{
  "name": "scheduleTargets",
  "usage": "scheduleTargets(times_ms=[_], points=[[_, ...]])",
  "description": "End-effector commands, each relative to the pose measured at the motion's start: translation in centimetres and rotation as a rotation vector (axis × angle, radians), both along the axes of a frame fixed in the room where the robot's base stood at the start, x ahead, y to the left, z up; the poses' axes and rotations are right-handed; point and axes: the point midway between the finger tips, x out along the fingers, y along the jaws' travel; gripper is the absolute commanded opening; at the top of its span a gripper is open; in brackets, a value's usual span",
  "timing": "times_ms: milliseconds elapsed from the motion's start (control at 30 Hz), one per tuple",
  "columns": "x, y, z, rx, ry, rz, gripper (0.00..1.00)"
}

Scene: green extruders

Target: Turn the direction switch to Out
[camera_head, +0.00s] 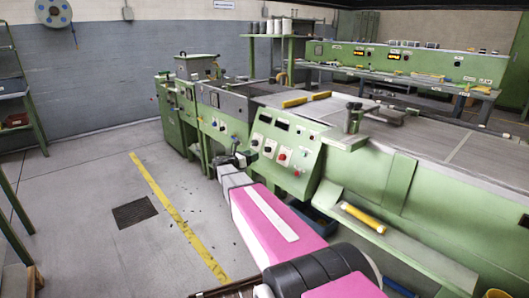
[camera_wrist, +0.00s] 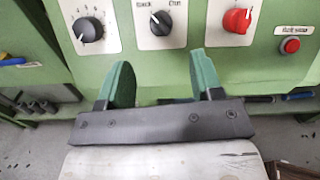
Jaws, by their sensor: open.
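The direction switch (camera_wrist: 161,22) is a black knob on a white plate in the middle of the green panel in the wrist view. Its pale mark appears to point to the upper left. Small labels sit above it at left and right; the right one looks like "Out", but both are blurred. My gripper (camera_wrist: 161,80) is open and empty, its two green fingers apart below the switch and not touching it. In the head view, my gripper (camera_head: 243,157) is close in front of the panel (camera_head: 308,147), left of its lower knobs.
Left of the switch is a black dial (camera_wrist: 88,29) with a scale. Right of it are a red knob (camera_wrist: 237,20) and a red push button (camera_wrist: 290,45). A yellow roller (camera_head: 363,218) lies on a ledge to the right.

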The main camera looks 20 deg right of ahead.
Motion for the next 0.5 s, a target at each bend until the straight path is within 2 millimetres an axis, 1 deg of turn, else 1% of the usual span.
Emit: scheduleTargets(times_ms=[100, 300, 400, 500], points=[[0.8, -2.2, 0.0, 0.001, -0.001, -0.003, 0.60], [2.0, -5.4, -0.1, 0.002, -0.001, -0.002, 0.60], [2.5, -6.7, -0.1, 0.003, -0.002, -0.001, 0.60], [2.8, -7.6, -0.1, 0.003, -0.002, -0.001, 0.60]])
